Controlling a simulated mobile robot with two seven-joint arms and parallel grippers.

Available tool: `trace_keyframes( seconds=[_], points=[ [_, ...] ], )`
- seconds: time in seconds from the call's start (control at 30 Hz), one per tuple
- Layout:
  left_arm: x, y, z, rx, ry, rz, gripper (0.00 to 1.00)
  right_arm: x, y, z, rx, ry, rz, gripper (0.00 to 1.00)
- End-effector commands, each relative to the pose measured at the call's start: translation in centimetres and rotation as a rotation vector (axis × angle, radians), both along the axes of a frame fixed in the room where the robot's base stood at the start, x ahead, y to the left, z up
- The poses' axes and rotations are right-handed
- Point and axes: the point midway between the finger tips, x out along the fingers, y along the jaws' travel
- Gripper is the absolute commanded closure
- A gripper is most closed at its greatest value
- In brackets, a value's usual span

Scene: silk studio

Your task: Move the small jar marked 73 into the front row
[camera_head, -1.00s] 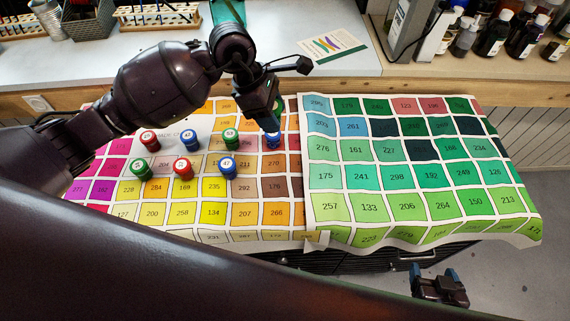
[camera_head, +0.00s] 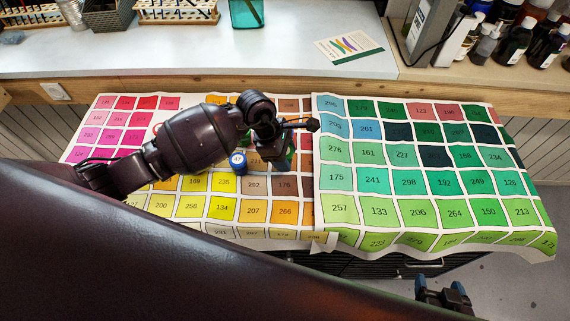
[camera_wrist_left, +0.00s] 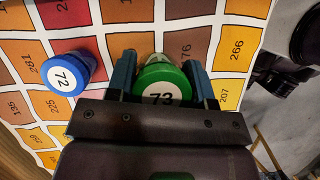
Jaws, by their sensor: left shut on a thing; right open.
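My left gripper (camera_head: 272,170) is shut on the small green-capped jar marked 73, whose cap (camera_wrist_left: 162,85) shows between the fingers in the left wrist view. In the head view my left arm and gripper mostly hide this jar. A blue-capped jar (camera_head: 238,162) stands just left of the gripper; in the left wrist view the blue cap reads 72 (camera_wrist_left: 66,75). The two jars are apart. Most other jars are hidden behind my arm. I cannot tell whether the held jar touches the cloth. My right gripper (camera_head: 444,296) is open and empty, low at the right.
The jars stand on a numbered colour chart cloth (camera_head: 334,213); a green chart half (camera_head: 420,178) lies clear to the right. A pale counter (camera_head: 300,70) behind holds a card (camera_head: 349,47). Dark bottles (camera_head: 515,40) stand at the back right.

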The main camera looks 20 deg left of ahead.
Motion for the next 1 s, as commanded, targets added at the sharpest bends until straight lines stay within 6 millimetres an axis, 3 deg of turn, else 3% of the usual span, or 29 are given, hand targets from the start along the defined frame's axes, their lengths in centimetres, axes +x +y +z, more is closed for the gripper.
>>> trace_keyframes(
  seconds=[0.4, 0.8, 0.83, 1.0],
  points=[
    [0.0, 0.0, -4.2, 0.000, 0.002, 0.001, 0.77, -0.2, 0.0, -0.6, 0.000, 0.006, 0.000, 0.27],
    [0.0, 0.0, -4.7, 0.001, 0.000, 0.000, 0.77, -0.2, 0.0, -1.0, 0.000, 0.010, 0.000, 0.27],
    [0.0, 0.0, -4.6, 0.001, -0.001, 0.000, 0.49, -0.2, 0.0, -0.9, 0.000, 0.009, 0.000, 0.27],
    [0.0, 0.0, -4.6, 0.001, -0.001, 0.000, 0.27, -0.2, 0.0, -0.9, 0.000, 0.009, 0.000, 0.27]
  ],
)
